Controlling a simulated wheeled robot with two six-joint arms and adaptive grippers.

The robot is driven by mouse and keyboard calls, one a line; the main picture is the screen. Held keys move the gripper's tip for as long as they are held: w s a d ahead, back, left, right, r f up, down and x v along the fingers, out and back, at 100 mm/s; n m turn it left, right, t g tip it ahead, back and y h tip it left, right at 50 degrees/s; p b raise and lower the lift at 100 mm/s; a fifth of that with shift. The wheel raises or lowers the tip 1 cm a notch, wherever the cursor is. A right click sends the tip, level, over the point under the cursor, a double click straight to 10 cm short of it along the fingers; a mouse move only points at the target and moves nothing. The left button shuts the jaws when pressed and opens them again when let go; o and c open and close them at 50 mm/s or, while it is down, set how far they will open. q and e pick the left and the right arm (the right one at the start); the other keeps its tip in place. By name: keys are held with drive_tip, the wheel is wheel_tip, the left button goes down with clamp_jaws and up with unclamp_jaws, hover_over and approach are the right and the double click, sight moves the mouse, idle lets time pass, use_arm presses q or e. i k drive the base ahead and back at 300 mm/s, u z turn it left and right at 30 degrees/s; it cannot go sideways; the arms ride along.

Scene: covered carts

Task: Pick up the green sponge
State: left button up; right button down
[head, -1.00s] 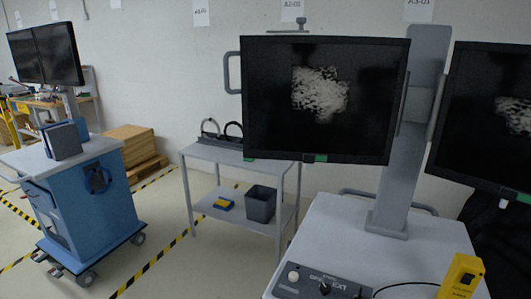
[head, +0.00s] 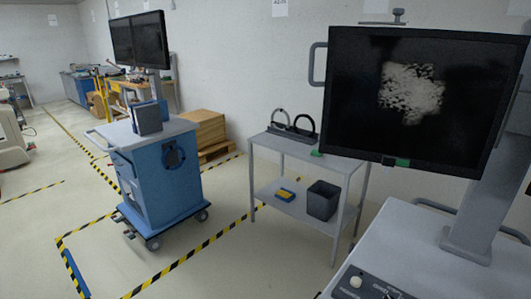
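A small green item (head: 316,153), which looks like the green sponge, lies on the top shelf of the grey two-shelf cart (head: 275,143), near its right front edge and just left of the large monitor. It is too small to make out in detail. Neither of my grippers shows in the head view.
The lower shelf holds a blue and yellow item (head: 284,195) and a dark bin (head: 322,200). Black headphone-like loops (head: 292,122) stand on top. A large monitor (head: 410,95) rises above a white console (head: 395,240) at right. A blue cart (head: 160,180) stands left. Floor between is clear.

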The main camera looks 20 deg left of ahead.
sight(314, 152)
drive_tip(key=u, duration=1.25)
drive_tip(key=i, duration=2.7)
drive_tip(key=z, duration=1.95)
drive_tip(key=i, duration=1.75)
drive_tip(key=z, duration=1.45)
